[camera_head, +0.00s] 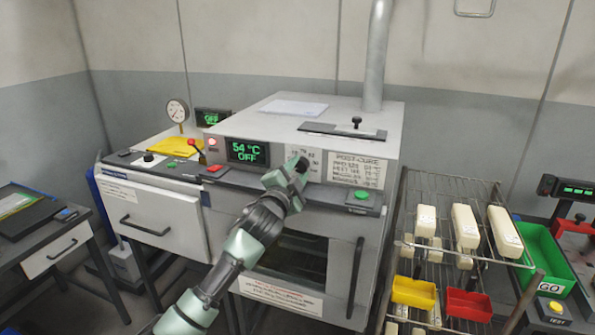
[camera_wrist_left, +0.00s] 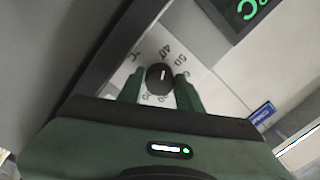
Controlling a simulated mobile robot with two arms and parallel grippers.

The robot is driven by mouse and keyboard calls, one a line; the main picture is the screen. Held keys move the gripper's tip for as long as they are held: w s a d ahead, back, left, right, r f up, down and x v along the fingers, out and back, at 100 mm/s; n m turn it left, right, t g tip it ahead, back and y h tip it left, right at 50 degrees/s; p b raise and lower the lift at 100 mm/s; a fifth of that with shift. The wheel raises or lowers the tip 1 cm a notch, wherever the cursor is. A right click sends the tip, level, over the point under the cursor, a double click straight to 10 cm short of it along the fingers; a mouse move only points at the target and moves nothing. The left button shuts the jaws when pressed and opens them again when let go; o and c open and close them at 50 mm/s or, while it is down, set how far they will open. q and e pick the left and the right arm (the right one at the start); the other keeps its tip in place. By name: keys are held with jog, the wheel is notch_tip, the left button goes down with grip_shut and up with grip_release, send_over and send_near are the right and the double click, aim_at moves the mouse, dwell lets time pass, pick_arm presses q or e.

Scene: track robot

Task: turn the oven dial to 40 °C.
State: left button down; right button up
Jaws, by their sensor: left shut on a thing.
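The oven (camera_head: 290,118) stands against the wall, and its green display (camera_head: 247,152) reads 54 °C over OFF. The dial's white mark points up in that picture, roughly toward the printed 40 (camera_wrist_left: 167,50). The 50 lies to its right; lower numbers are partly hidden. My right gripper is not in view.
A red button (camera_head: 215,168) and a box with a green button (camera_head: 361,196) flank the dial area. A post-cure card (camera_head: 357,171) is right of it. A wire rack (camera_head: 450,190) with white blocks stands to the right.

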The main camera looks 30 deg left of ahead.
pick_arm(q)
jog(key=shift+n, duration=0.3)
jog(key=c, duration=0.9)
grip_release()
jog(key=shift+c, duration=0.2)
jog(key=shift+s+f, duration=0.1)
jog(key=shift+s+d+f, duration=0.1)
jog(key=shift+s, duration=0.25)
jog(key=b+v, duration=0.2)
jog(key=v, duration=0.5)
